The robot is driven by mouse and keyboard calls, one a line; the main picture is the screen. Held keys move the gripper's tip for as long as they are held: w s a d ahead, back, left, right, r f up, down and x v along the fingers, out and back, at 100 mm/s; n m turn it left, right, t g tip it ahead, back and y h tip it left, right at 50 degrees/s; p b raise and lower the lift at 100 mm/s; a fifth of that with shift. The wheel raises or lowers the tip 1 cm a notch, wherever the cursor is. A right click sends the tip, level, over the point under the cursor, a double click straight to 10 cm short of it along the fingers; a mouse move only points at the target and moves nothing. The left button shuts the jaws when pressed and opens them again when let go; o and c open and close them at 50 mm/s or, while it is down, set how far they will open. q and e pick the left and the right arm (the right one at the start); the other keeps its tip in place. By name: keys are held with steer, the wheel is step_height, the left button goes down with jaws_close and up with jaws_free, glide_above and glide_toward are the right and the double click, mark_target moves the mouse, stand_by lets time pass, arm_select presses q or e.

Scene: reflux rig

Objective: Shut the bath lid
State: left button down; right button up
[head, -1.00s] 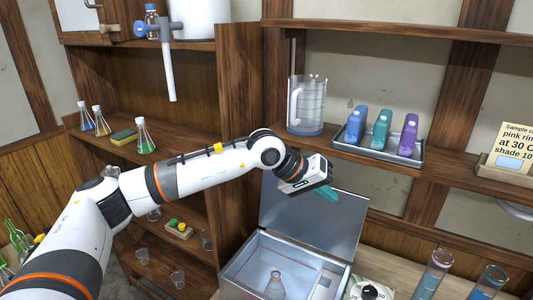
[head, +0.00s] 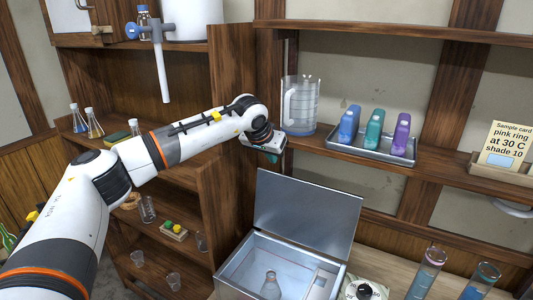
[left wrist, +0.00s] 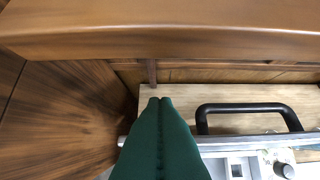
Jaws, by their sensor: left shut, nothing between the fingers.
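The bath is a metal box (head: 229,275) at the lower middle of the head view. Its grey lid (head: 308,215) stands open, leaning up along the far side. A small flask (head: 271,286) stands inside the bath. My left gripper (head: 275,157) is above the lid's upper left corner, apart from it in the picture, its fingertips mostly hidden by the hand. In the left wrist view its green fingers (left wrist: 160,103) are shut and empty. A black handle (left wrist: 250,106) on a metal edge lies right of the fingertips. My right gripper is out of view.
A wooden shelf behind holds a clear jug (head: 300,107) and a tray (head: 372,151) with three coloured bottles, close to my gripper. A wooden cabinet side (head: 228,130) stands left. A dial (head: 363,291) and glass cylinders (head: 427,275) are right of the bath.

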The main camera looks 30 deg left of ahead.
mark_target(268, 178)
arm_select(q)
steer(key=shift+s+f+b, duration=0.45)
steer(key=shift+f, duration=0.35)
steer(key=shift+s+f+b, duration=0.4)
steer(key=shift+s+f, duration=0.05)
steer(key=shift+f, duration=0.35)
steer(key=shift+s+f+b, duration=0.45)
steer(key=shift+f, duration=0.35)
steer(key=shift+s+b, duration=1.35)
steer(key=shift+s, duration=2.15)
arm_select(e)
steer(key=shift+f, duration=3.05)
arm_select(q)
step_height(268, 178, up, 8)
steer(key=p, duration=0.5)
steer(key=shift+s+a+f, duration=0.2)
steer(key=shift+s+f, duration=0.05)
steer(key=shift+s, duration=0.2)
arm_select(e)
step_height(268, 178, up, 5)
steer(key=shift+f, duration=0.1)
